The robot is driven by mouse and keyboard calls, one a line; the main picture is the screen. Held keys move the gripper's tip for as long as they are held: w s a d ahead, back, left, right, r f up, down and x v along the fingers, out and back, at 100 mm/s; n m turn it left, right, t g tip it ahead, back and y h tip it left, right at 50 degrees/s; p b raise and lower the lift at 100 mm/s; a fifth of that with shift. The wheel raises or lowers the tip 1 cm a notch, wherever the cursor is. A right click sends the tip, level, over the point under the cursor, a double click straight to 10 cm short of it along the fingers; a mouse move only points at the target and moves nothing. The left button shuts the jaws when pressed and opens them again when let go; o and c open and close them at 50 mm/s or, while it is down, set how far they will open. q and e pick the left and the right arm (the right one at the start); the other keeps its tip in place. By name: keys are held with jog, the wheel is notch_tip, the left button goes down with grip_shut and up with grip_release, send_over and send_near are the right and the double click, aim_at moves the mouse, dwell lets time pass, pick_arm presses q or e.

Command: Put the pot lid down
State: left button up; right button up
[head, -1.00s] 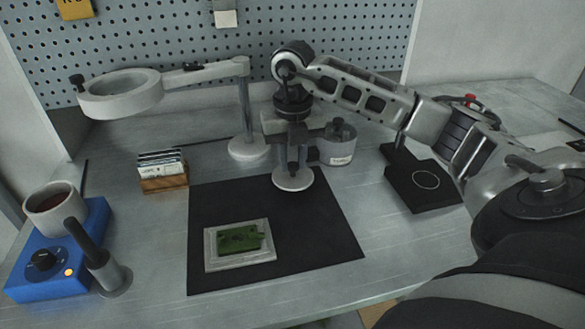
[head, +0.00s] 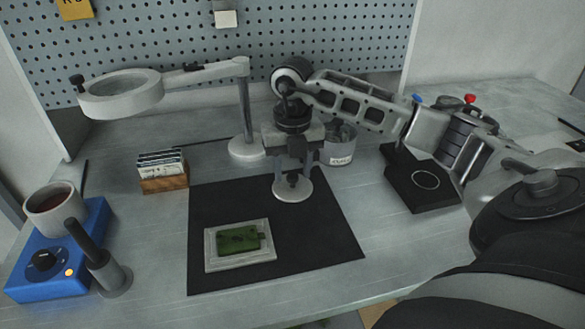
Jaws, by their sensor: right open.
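The pot lid (head: 292,191) is a pale grey disc with a small dark knob. It lies flat at the back part of the dark mat (head: 320,240). My right gripper (head: 293,170) is directly above it, pointing down, with its fingers open around the knob area. Whether the fingers still touch the knob cannot be told. An open pot (head: 55,222) with dark reddish content sits on a blue heater (head: 75,265) at the left. My left gripper is not in view.
A magnifier lamp stand (head: 246,148), a card box (head: 163,183), a labelled tin (head: 340,150) and a black scale (head: 420,190) stand around. The mat's right front is clear.

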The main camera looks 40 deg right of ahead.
aim_at(292, 175)
pick_arm(q)
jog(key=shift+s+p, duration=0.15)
jog(key=shift+p, duration=0.35)
pick_arm(e)
notch_tip(292, 175, up, 12)
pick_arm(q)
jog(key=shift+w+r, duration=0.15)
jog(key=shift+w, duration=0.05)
pick_arm(e)
jog(key=shift+f, duration=0.1)
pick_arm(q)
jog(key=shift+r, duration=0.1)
